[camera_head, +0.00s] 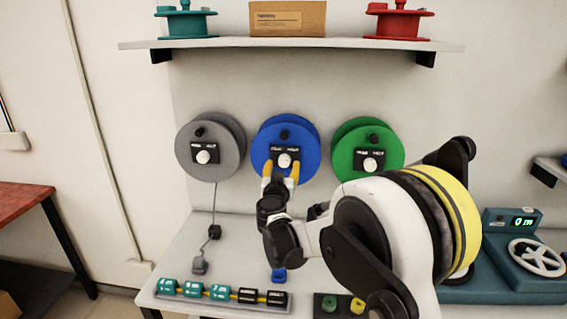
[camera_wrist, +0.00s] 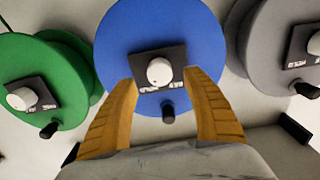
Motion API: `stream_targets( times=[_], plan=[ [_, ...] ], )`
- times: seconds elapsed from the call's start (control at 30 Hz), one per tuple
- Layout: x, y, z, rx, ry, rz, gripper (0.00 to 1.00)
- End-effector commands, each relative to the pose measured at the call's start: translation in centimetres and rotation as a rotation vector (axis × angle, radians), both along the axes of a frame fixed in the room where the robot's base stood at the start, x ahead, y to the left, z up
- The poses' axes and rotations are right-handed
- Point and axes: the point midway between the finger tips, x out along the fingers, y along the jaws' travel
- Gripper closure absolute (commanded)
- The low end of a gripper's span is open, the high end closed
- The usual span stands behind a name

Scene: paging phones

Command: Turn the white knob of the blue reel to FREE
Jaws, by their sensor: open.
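The blue reel (camera_head: 308,133) hangs on the wall panel between two other reels. Its white knob (camera_head: 285,160) sits on a black label plate below the reel's middle. In the wrist view the white knob (camera_wrist: 160,71) is on the black plate of the blue reel (camera_wrist: 130,30). The lettering there is too small to read. My gripper (camera_head: 281,172) is in front of the blue reel's lower part. In the wrist view its yellow fingers (camera_wrist: 160,82) are spread, with the knob between and just beyond their tips. I cannot see any contact with the knob.
A grey reel (camera_head: 188,133) hangs left and a green reel (camera_head: 345,152) right, both close to the blue one. A shelf (camera_head: 225,43) with reels and a box runs above. Labelled blocks (camera_head: 220,291) lie along the table front. A teal machine (camera_head: 500,262) stands right.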

Motion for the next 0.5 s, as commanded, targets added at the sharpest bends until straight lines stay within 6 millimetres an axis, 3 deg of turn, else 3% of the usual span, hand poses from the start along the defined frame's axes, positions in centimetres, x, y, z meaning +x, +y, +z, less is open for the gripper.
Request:
stream_targets(
  times=[0.2,0.5],
  plan=[
    [3.4,-0.1,-0.1,0.000,0.000,-0.001,0.42],
    [4.4,-0.2,0.1,0.000,0.001,0.000,0.42]
  ],
)
